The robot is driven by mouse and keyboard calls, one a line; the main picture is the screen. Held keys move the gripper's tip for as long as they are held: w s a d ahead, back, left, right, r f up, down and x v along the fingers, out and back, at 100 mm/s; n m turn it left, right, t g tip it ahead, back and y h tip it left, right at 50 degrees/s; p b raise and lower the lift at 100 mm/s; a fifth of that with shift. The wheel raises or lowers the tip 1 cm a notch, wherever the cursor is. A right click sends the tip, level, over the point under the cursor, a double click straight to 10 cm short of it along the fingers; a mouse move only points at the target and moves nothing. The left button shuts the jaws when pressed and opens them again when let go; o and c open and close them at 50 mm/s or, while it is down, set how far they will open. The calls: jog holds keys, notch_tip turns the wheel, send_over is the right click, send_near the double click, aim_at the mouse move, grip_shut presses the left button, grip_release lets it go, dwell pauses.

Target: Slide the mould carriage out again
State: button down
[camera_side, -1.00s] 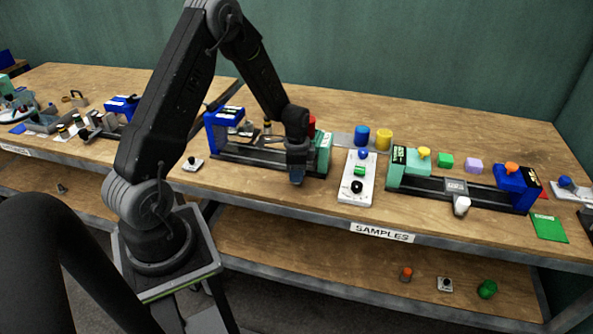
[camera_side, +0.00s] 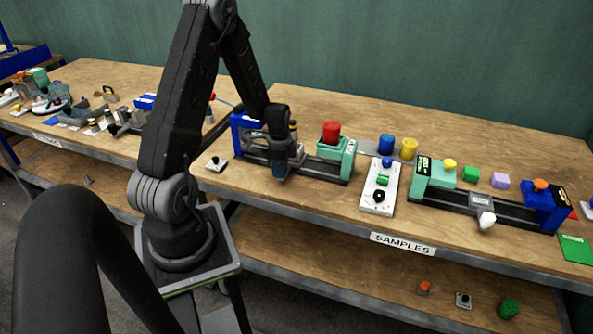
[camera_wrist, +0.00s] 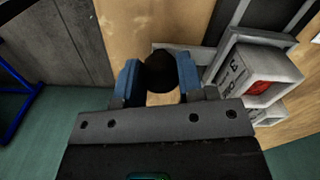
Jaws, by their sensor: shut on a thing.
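My gripper (camera_side: 280,172) is at the front of the left-hand press, and its fingers point down. In the wrist view, the blue-padded fingers (camera_wrist: 159,83) are shut on a round black knob (camera_wrist: 160,68). I take this for the handle of the mould carriage, whose body is mostly hidden by my gripper. This press has a dark rail (camera_side: 322,172), a blue end block (camera_side: 241,122) on the left and a pale green end block (camera_side: 337,148) on the right with a red cylinder (camera_side: 331,132) on it. The gripper stands left of the green block, apart from it.
A white control panel (camera_side: 380,186) stands just right of this press. Further right is a second press with a white-knobbed carriage (camera_side: 483,207). Blue (camera_side: 386,144) and yellow (camera_side: 409,149) cylinders stand behind. A small button box (camera_side: 216,163) sits to the left. The table's front edge is close.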

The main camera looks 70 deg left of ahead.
jog(key=shift+a, duration=0.1)
jog(key=c, duration=0.7)
grip_release()
jog(key=shift+c, duration=0.2)
notch_tip(320, 180, up, 14)
